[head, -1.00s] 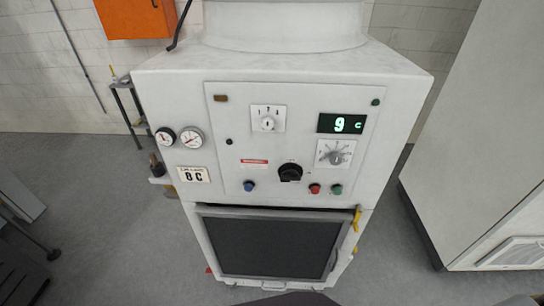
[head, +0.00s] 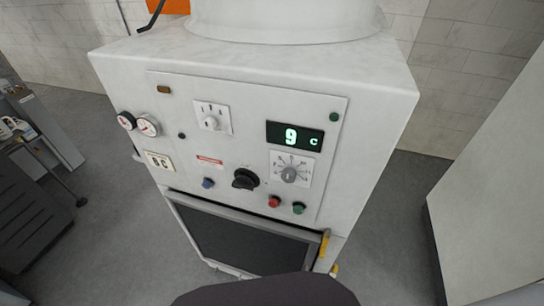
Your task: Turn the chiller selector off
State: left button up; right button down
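The white machine (head: 375,110) stands in front of me with a control panel on its upper front. A small selector with a light knob (head: 211,123) sits on a white plate at the upper left of the panel. A grey dial (head: 289,174) on a larger marked plate sits below the green display (head: 295,136), which reads 9 C. A black rotary knob (head: 245,179) is at the lower middle. Labels are too small to read, so I cannot tell which knob is the chiller selector. Neither gripper is in view.
A blue button (head: 208,183), a red button (head: 274,201) and a green button (head: 299,208) line the panel's lower part. Two gauges, one here (head: 147,125), are at the left. A dark-windowed door (head: 240,240) is below. A grey cabinet (head: 495,190) stands right, with floor between.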

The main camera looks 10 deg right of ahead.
aim_at(243, 182)
jog(key=k+l+u, duration=0.1)
jog(key=l, duration=0.3)
jog(key=k+l+u, duration=0.15)
jog(key=l, duration=0.25)
jog(key=k+l+u, duration=0.1)
jog(key=l, duration=0.3)
jog(key=k+l+u, duration=0.15)
jog(key=l, duration=0.25)
jog(key=k+l+u, duration=0.1)
jog(key=l, duration=0.25)
